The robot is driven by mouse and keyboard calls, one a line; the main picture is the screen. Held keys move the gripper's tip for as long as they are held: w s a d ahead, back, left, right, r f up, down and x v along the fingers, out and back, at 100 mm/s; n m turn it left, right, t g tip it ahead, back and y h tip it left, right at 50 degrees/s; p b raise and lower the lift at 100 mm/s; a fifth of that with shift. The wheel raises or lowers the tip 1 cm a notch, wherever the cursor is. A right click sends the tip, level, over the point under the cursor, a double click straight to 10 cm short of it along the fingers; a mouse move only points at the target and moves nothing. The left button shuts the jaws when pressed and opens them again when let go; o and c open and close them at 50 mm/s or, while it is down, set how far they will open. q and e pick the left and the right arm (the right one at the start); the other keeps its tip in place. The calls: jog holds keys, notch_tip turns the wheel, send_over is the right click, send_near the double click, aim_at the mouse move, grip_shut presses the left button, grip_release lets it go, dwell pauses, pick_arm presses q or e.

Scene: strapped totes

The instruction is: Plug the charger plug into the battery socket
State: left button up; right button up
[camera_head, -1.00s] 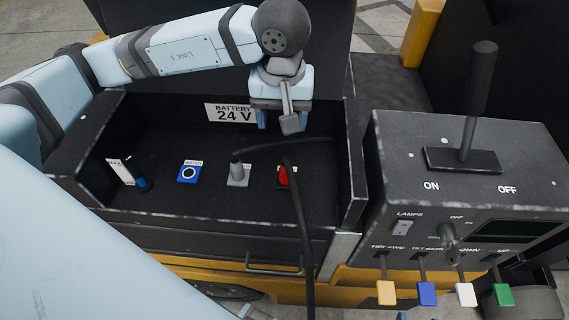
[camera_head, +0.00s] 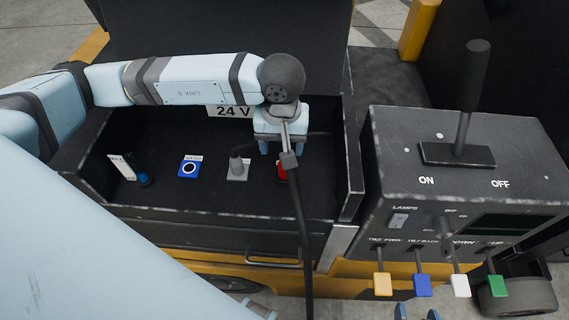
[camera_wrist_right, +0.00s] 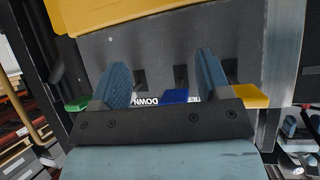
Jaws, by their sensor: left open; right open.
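A grey angled plug (camera_head: 237,160) with a dark cable stands on a grey square mount (camera_head: 238,174) in the battery tray. A red part (camera_head: 282,171) sits just right of it, partly hidden by my left arm and a hanging cable; I cannot tell whether it is the battery socket. My left gripper (camera_head: 276,148) is open, pointing down above the red part, with no plug visible between its fingers. My right gripper (camera_head: 416,312) is open at the bottom edge of the head view. Its two spread fingers show in the right wrist view (camera_wrist_right: 165,80), facing the lever panel.
The tray also holds a blue round fitting (camera_head: 189,168) and a blue capped part (camera_head: 145,179). The dark cable (camera_head: 302,230) hangs over the tray's front wall. At right stands a control box (camera_head: 395,150) with a tall lever and several coloured levers.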

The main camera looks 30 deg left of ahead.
pick_arm(q)
jog(key=shift+f, duration=0.1)
jog(key=shift+d+f+p, duration=0.1)
jog(key=shift+f+p, duration=0.2)
notch_tip(320, 180, down, 4)
jog(key=shift+w+d+r+p, duration=0.15)
jog(key=shift+p, duration=0.5)
jog(key=shift+f, duration=0.4)
jog(key=c, duration=1)
jog(key=shift+r, duration=0.15)
notch_tip(320, 180, up, 20)
jog(key=b, duration=0.3)
